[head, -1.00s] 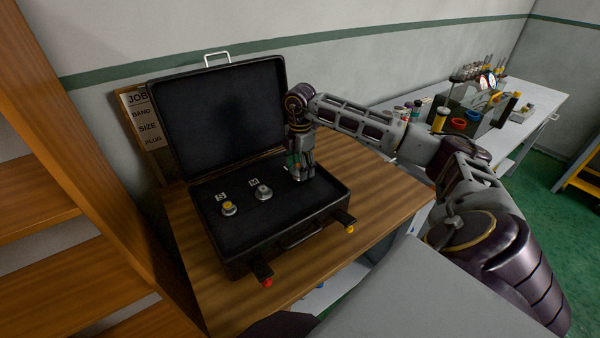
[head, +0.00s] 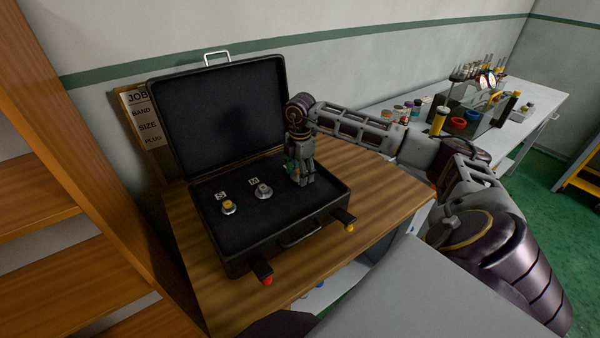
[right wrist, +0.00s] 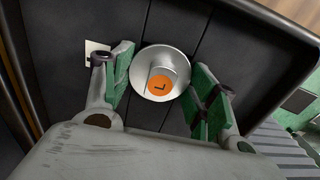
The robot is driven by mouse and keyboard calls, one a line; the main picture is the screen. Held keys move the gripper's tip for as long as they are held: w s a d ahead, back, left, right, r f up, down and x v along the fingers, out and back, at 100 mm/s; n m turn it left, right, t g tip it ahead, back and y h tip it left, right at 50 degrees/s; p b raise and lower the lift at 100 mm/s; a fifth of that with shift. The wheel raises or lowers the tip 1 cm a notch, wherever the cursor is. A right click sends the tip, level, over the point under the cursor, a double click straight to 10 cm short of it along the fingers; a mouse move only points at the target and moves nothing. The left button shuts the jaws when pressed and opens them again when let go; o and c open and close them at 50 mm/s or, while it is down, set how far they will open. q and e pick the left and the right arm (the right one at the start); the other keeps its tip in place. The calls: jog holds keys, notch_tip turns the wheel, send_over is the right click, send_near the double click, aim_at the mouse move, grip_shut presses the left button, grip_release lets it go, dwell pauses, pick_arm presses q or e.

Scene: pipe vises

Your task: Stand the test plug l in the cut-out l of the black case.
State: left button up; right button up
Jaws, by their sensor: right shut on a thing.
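The black case (head: 292,241) lies open on the wooden table, its lid leaning back. My right gripper (head: 303,183) points down over the right part of its inside. In the right wrist view, test plug l (right wrist: 162,79), a silver round piece with an orange top marked L, stands upright between the green finger pads, and the gripper is shut on it. Dark lining surrounds the plug. Cut-out l is hidden under the plug, and I cannot tell how deep the plug sits. My left gripper is not in view.
A yellow-topped plug (head: 228,207) by the S label and a grey plug (head: 264,191) by the M label stand in the case. The raised lid (head: 220,115) is behind. A job board (head: 145,120) leans at the wall. A bench (head: 540,120) with tools is at right.

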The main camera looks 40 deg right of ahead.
jog(key=shift+s+a+f, duration=0.2)
jog(key=shift+s+f, duration=0.05)
jog(key=shift+f, duration=0.35)
jog(key=o, duration=1.3)
jog(key=shift+f, duration=0.15)
jog(key=shift+c, duration=0.2)
jog(key=shift+w+d, duration=0.1)
jog(key=shift+w, duration=0.05)
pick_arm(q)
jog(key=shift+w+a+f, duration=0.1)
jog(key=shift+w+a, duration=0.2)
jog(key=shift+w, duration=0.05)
pick_arm(e)
jog(key=shift+r, duration=0.35)
